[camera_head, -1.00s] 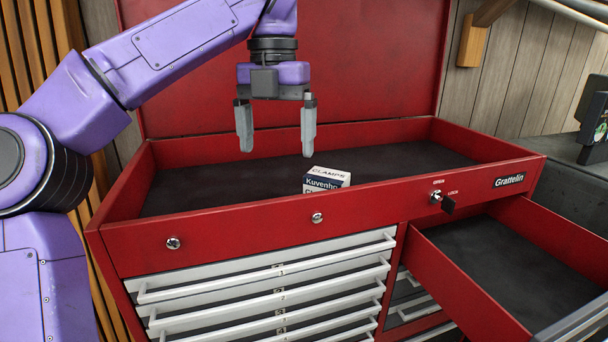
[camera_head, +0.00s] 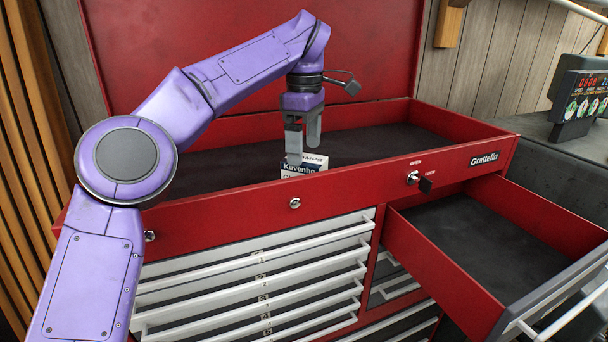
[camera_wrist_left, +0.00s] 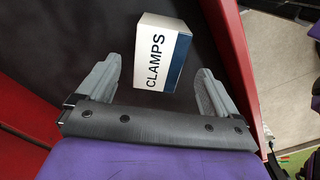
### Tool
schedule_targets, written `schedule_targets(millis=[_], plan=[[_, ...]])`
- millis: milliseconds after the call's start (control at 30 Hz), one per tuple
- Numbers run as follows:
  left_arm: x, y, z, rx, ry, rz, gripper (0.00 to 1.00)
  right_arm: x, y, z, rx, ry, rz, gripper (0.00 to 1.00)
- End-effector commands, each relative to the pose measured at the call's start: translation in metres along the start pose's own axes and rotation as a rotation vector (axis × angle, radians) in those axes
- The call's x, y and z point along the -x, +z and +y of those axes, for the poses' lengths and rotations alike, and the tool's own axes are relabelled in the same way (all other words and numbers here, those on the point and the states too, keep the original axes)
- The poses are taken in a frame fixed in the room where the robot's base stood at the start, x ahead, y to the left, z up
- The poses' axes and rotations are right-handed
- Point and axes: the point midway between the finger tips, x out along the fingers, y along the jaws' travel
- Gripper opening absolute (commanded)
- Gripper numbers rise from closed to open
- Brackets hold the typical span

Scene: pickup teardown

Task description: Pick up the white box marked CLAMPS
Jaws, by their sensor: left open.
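The white box marked CLAMPS (camera_head: 303,166) stands in the open top tray of the red tool chest, near its front wall. Its white top and dark blue side show in the left wrist view (camera_wrist_left: 163,54). My left gripper (camera_head: 303,150) points down at the box, one finger in front of part of it in the head view. In the left wrist view the open fingers (camera_wrist_left: 155,82) lie to either side of the box's near end, with gaps; nothing is held. My right gripper is not in view.
The red chest's top tray (camera_head: 245,205) has a raised front wall close to the box. An empty drawer (camera_head: 490,250) stands open at the lower right. The dark tray floor is otherwise clear. The raised red lid stands behind.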

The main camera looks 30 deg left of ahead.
Motion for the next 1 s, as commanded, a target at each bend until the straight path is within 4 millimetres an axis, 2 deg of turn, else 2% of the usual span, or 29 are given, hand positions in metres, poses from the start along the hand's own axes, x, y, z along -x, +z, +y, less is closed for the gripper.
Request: schedule_targets(millis=[167,400,667,767,900,933,967,1000], plan=[[-0.019,0.0,0.0,-0.001,0.0,-0.002,0.94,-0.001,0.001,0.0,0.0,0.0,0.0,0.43],[-0.058,-0.001,0.002,0.0,0.0,-0.002,0.94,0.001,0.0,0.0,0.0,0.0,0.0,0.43],[-0.065,0.0,0.002,0.003,0.003,-0.002,0.94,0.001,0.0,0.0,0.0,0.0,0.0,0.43],[-0.065,0.0,0.002,0.002,0.002,-0.002,0.64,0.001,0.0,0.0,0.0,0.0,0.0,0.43],[-0.065,0.0,0.002,0.002,0.002,-0.001,0.2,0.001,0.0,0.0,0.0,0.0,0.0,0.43],[-0.064,0.0,0.002,0.002,0.004,-0.002,0.2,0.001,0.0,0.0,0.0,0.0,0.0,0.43],[-0.064,0.0,0.002,0.002,0.004,-0.002,0.13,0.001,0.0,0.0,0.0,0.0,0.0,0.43],[-0.064,0.0,0.002,0.002,0.004,-0.002,0.13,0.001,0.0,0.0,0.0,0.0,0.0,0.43]])
